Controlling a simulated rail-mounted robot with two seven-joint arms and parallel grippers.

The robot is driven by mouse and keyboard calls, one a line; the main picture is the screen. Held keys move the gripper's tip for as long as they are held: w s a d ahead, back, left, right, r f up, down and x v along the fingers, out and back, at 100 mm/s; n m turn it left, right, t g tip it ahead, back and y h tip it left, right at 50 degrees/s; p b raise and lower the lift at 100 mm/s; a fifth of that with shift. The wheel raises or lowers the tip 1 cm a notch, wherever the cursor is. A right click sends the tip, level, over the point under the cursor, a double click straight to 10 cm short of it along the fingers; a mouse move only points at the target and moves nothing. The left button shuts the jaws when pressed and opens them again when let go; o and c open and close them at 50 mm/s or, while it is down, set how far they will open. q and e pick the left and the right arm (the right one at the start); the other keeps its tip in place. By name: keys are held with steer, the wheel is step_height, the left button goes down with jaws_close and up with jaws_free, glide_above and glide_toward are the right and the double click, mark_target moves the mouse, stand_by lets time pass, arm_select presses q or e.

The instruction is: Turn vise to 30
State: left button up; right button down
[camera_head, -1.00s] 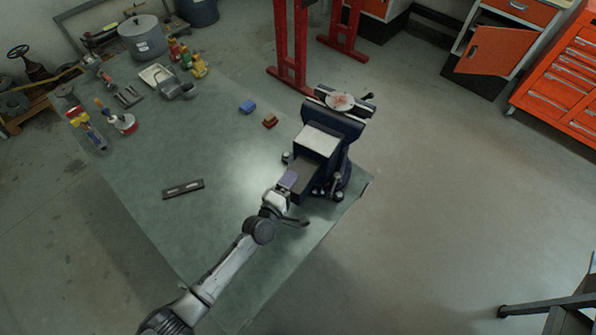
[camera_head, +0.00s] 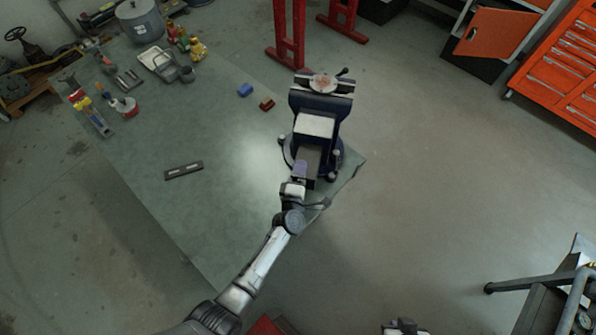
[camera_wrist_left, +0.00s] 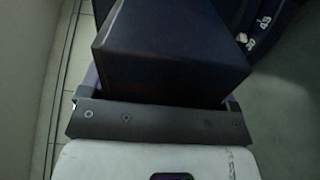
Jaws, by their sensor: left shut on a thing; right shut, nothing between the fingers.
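The dark blue vise (camera_head: 313,125) stands on the right corner of the green workbench (camera_head: 225,140). Its long axis runs almost straight up the head view, leaning slightly right at the jaw end. My left gripper (camera_head: 303,169) is shut on the bar-like near end of the vise, opposite the jaws. In the left wrist view the vise's dark block (camera_wrist_left: 165,55) fills the space ahead of the white hand; the fingertips are mostly hidden. My right gripper (camera_head: 405,328) shows only in part at the bottom edge, shut and away from the vise.
A flat grey level (camera_head: 184,170) lies on the bench, and blue (camera_head: 245,90) and red-brown (camera_head: 267,104) blocks lie left of the vise. Red stands (camera_head: 287,40) rise behind it. An orange drawer cabinet (camera_head: 560,75) is far right. Open floor lies right of the bench.

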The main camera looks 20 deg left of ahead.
arm_select(q)
steer(key=shift+d, duration=0.1)
stand_by(0.3)
steer(key=o, duration=1.1)
steer(key=s, duration=0.9)
steer(key=s+d, duration=0.1)
steer(key=s, duration=0.3)
steer(key=shift+s, duration=0.4)
